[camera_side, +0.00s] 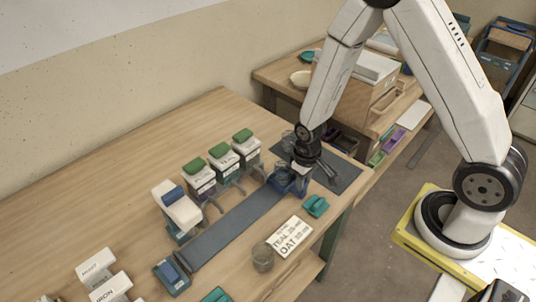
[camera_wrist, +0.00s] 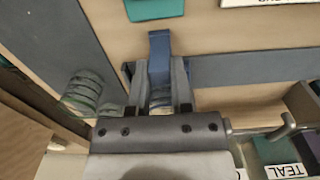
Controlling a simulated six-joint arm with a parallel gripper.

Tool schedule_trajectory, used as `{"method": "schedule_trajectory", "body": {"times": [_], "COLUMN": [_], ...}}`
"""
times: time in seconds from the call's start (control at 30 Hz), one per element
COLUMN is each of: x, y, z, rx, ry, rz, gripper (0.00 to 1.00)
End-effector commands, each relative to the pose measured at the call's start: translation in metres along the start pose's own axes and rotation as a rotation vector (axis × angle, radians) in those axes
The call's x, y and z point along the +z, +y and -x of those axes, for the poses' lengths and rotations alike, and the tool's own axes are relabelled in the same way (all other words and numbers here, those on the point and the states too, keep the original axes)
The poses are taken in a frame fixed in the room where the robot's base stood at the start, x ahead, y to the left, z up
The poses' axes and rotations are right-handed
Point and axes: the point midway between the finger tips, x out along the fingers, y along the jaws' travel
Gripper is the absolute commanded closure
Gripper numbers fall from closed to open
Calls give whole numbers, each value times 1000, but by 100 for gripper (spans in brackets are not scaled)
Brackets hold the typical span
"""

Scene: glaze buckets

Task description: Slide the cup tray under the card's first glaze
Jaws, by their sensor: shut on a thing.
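The blue cup tray (camera_side: 284,183) sits at the right end of a dark slide strip (camera_side: 232,226). My gripper (camera_side: 301,168) is down over it. In the wrist view my gripper (camera_wrist: 160,82) is shut on the tray's blue upright part (camera_wrist: 159,45). Whether a cup stands in the tray is unclear, as the fingers cover it. The card (camera_side: 290,237) lies in front of the strip and reads TEAL above OAT; its numbers are too small to be sure of. Green-topped white glaze dispensers (camera_side: 222,163) stand in a row behind the strip. A TEAL label (camera_wrist: 285,171) shows in the wrist view.
A clear cup (camera_side: 262,257) stands left of the card, and a teal block (camera_side: 316,206) lies right of it. A blue-topped white unit (camera_side: 177,208) and a blue block (camera_side: 172,276) are near the strip's left end. Clear glassware (camera_wrist: 85,95) is beside my gripper.

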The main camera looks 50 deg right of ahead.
Motion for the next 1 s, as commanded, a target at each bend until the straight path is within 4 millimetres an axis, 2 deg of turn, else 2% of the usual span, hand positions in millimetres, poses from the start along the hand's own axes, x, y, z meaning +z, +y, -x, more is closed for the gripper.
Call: {"method": "schedule_trajectory", "body": {"times": [1.0], "x": [-1], "y": [-51], "z": [1], "rx": [0], "ry": [3], "rz": [3], "gripper": [100]}}
